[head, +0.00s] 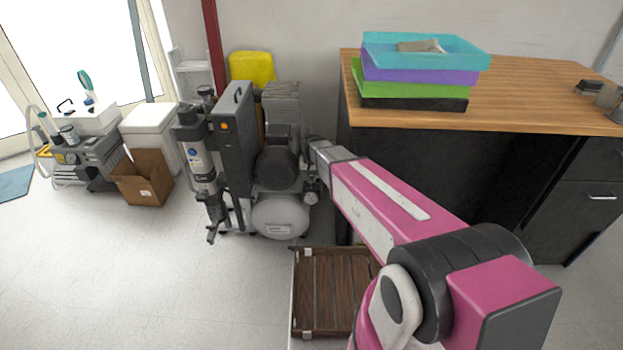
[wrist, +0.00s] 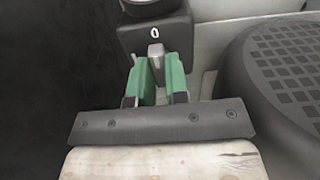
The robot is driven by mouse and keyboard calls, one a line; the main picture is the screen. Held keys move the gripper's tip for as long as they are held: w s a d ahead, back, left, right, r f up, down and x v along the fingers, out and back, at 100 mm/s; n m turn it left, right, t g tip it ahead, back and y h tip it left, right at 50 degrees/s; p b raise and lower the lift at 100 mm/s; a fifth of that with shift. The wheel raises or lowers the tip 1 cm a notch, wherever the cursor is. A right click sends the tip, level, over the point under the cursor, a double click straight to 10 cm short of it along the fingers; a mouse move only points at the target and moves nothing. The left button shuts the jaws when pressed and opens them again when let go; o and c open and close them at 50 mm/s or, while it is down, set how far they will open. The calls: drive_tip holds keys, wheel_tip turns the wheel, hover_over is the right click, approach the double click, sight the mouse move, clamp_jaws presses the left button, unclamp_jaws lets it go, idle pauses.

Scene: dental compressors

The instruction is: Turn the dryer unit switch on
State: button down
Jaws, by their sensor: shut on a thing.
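In the wrist view, a dark switch box (wrist: 155,34) with a white "0" mark stands at the top middle. A small grey switch lever (wrist: 156,51) sticks out below the mark. My gripper (wrist: 158,66) has its green fingers on either side of this lever and is shut on it. In the head view, the dryer unit (head: 234,130) is a tall grey case with an orange light, beside the compressor motor (head: 276,165). My arm reaches to the right side of the compressor there. The fingers and the switch cannot be made out in that view.
A dark round vented cover (wrist: 280,75) lies close right of the gripper. A wooden-topped counter (head: 530,85) with stacked trays (head: 420,75) stands right of the compressor. A slatted wooden crate (head: 330,290) is on the floor below my arm.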

drive_tip(key=shift+n, duration=0.3)
drive_tip(key=n, duration=0.8)
drive_tip(key=shift+n, duration=0.3)
drive_tip(key=n, duration=0.8)
drive_tip(key=shift+n, duration=0.4)
drive_tip(key=c, duration=1.1)
unclamp_jaws()
drive_tip(key=shift+r, duration=0.1)
